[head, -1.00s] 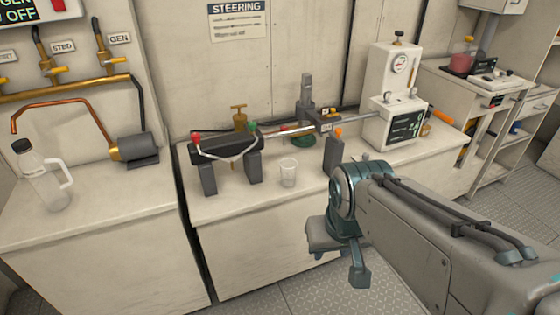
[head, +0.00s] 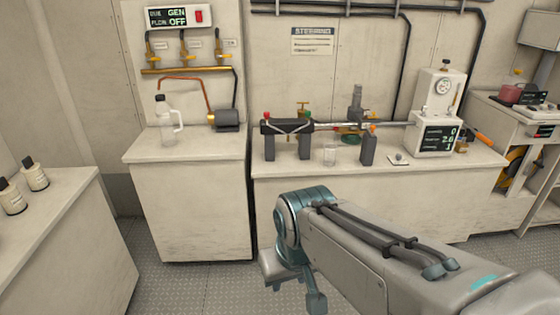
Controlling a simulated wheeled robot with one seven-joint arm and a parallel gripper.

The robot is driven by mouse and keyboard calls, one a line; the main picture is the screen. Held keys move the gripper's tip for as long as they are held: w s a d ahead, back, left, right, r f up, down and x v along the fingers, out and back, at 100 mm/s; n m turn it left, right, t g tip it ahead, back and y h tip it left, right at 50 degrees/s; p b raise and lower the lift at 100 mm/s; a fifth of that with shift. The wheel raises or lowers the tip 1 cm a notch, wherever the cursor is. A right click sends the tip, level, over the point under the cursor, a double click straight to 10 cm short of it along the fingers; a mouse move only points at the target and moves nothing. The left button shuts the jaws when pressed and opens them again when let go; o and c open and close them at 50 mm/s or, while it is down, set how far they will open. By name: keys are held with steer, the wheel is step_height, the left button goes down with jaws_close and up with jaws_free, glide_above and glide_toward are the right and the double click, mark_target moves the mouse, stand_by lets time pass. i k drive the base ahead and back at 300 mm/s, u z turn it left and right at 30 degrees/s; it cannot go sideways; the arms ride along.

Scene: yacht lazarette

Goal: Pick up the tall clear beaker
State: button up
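A clear beaker (head: 329,154) stands upright on the middle bench, between a dark two-legged stand (head: 287,137) and a dark grey upright block (head: 368,147). It looks empty. My gripper (head: 292,290) is in front of and below the bench top, apart from the beaker, over the floor. Its fingers point downward and are partly hidden by my arm's wrist. Two finger parts show with a space between them; what lies between them cannot be made out clearly.
A clear jug with a dark cap (head: 169,122) stands on the left bench (head: 190,153). Two dark-capped bottles (head: 36,176) stand on the near-left counter. A white gauge device (head: 437,115) stands right of the beaker. Bare floor (head: 190,285) lies before the benches.

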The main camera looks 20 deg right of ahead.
mark_target(330, 149)
steer(key=z, duration=1.25)
steer(key=i, duration=2)
steer(key=u, duration=0.9)
steer(key=i, duration=0.3)
steer(key=u, duration=0.35)
